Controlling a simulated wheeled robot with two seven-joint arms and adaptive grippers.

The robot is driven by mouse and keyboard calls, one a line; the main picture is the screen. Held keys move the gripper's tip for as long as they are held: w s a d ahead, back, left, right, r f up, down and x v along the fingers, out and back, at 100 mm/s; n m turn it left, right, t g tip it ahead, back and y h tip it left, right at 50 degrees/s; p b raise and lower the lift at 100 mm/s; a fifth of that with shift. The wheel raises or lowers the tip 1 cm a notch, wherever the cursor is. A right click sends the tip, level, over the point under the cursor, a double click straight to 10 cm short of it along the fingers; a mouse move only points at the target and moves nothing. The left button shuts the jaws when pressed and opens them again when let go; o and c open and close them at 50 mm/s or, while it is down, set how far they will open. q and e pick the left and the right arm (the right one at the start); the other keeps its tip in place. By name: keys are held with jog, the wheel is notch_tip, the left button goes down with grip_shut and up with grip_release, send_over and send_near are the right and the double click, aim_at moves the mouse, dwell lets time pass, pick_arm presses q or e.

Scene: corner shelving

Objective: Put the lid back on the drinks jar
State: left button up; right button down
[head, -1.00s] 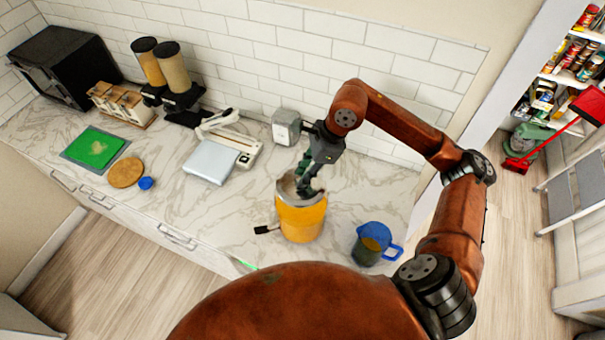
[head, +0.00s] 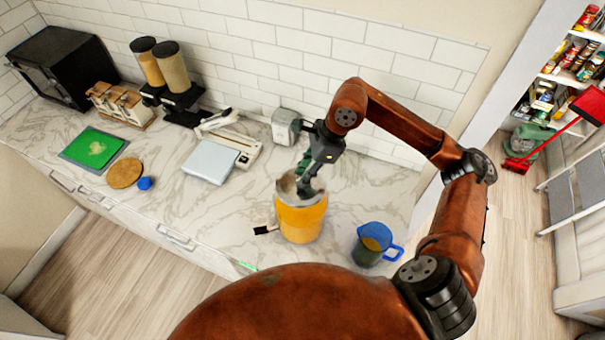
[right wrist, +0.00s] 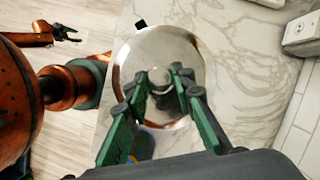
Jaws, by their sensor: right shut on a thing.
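The drinks jar (head: 301,220) is a yellow-orange cylinder with a dark tap, upright near the counter's front edge. The round, shiny metal lid (head: 287,187) is at its mouth; in the right wrist view the lid (right wrist: 185,50) fills the middle. My right gripper (head: 307,188) is above the jar, shut on the lid's knob (right wrist: 159,76). The lid hides the jar's mouth, and I cannot tell whether it is seated or slightly above the rim. My left gripper (right wrist: 67,33) shows in the right wrist view, empty with its fingers apart, over the floor.
A blue jug (head: 374,243) stands right of the jar. A white scale (head: 210,161), a blue cap (head: 145,184), a round wooden board (head: 124,173) and a green cutting mat (head: 94,148) lie to the left. The marble counter is clear between scale and jar.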

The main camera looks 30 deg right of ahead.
jog(key=c, duration=1.5)
grip_release()
jog(key=shift+c, duration=0.2)
jog(key=o, duration=0.5)
jog(key=shift+c, duration=0.2)
jog(key=shift+r+p, duration=1.4)
jog(key=shift+r, duration=2.1)
jog(key=shift+c, duration=0.5)
grip_shut()
